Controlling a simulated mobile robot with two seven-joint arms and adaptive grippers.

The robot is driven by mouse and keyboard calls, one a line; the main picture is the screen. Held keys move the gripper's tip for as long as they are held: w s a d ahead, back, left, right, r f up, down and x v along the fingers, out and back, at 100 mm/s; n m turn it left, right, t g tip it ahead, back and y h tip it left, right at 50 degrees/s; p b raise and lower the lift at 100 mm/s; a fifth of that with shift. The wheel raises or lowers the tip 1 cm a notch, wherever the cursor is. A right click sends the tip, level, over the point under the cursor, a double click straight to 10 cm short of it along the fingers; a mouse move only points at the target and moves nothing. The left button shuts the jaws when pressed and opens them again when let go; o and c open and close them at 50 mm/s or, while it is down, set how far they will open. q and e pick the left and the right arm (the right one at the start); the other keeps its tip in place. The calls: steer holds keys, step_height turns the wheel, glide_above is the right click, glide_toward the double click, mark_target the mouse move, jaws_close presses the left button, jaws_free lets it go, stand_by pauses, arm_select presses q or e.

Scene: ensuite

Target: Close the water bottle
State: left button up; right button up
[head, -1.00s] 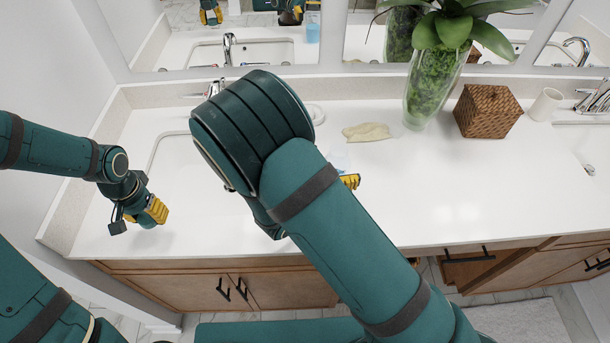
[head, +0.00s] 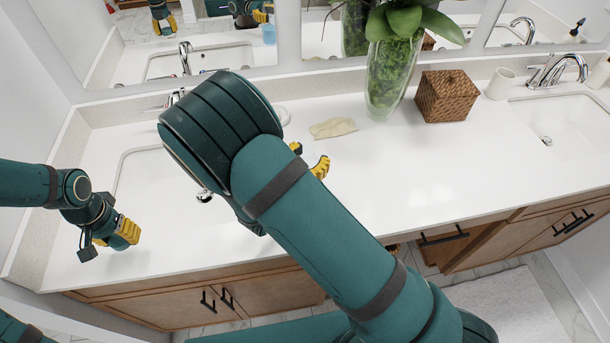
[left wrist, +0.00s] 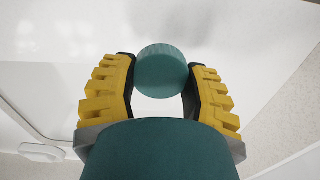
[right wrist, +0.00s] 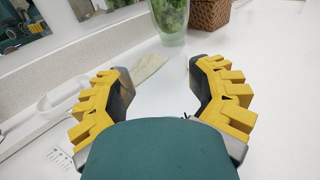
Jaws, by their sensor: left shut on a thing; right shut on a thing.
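The teal round cap (left wrist: 161,72) sits between the two yellow fingers of my left gripper (left wrist: 161,80), which is shut on it. In the head view my left gripper (head: 124,232) holds it above the counter near the front left edge. My right gripper (head: 309,158) is mostly behind my right arm, with its fingertips showing over the counter. It is shut on the water bottle (head: 308,152), which is clear and barely visible. In the right wrist view the fingers of my right gripper (right wrist: 160,88) stand well apart, and the bottle's outline is hard to make out.
The white counter (head: 410,190) is clear to the right of my right gripper. A beige cloth (head: 333,128), a glass plant vase (head: 390,78), a wicker box (head: 446,96) and a white cup (head: 500,83) stand at the back. A sink (head: 150,185) lies between the arms.

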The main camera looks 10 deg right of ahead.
steer(key=shift+r, duration=0.15)
step_height(320, 180, up, 10)
steer(key=p, duration=0.1)
steer(key=shift+f, duration=0.2)
stand_by(0.9)
stand_by(0.5)
steer(key=o, duration=0.5)
steer(key=c, duration=0.5)
